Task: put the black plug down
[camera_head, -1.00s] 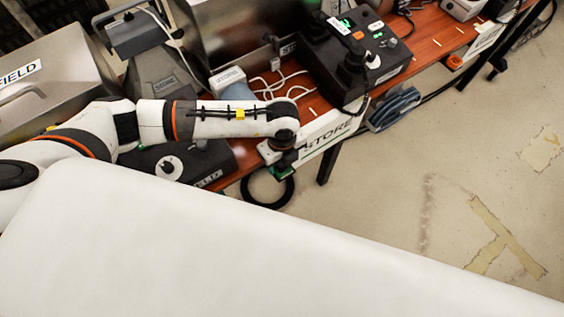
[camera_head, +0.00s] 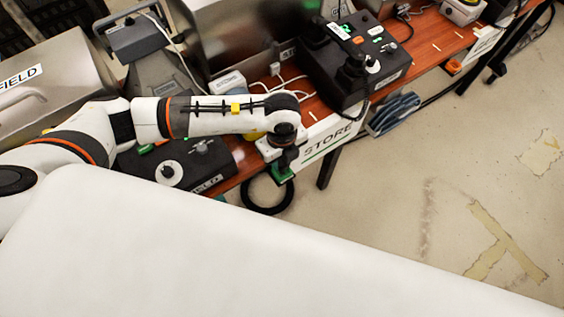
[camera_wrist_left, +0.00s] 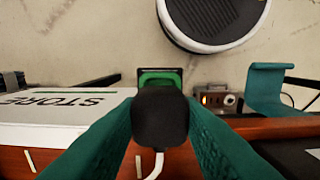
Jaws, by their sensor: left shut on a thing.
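The black plug (camera_wrist_left: 160,118) is in the left wrist view, between the two teal fingers of my left gripper (camera_wrist_left: 160,135). The gripper is shut on it. A white cable runs from the plug toward the bottom of that view. Just beyond the plug is a green piece in a dark frame (camera_wrist_left: 160,77); I cannot tell whether they touch. In the head view my left gripper (camera_head: 283,172) is at the front edge of the red-brown table (camera_head: 432,36), beside the STORE sign (camera_head: 328,147). The plug cannot be made out there. My right gripper is out of view.
A black control box (camera_head: 352,65) with a handset stands right of my arm. Another dark box (camera_head: 185,165) with a knob is below my forearm. A black cable ring (camera_head: 268,196) is below the table edge. Blue coiled cable (camera_head: 394,113) hangs further right. Open floor lies at right.

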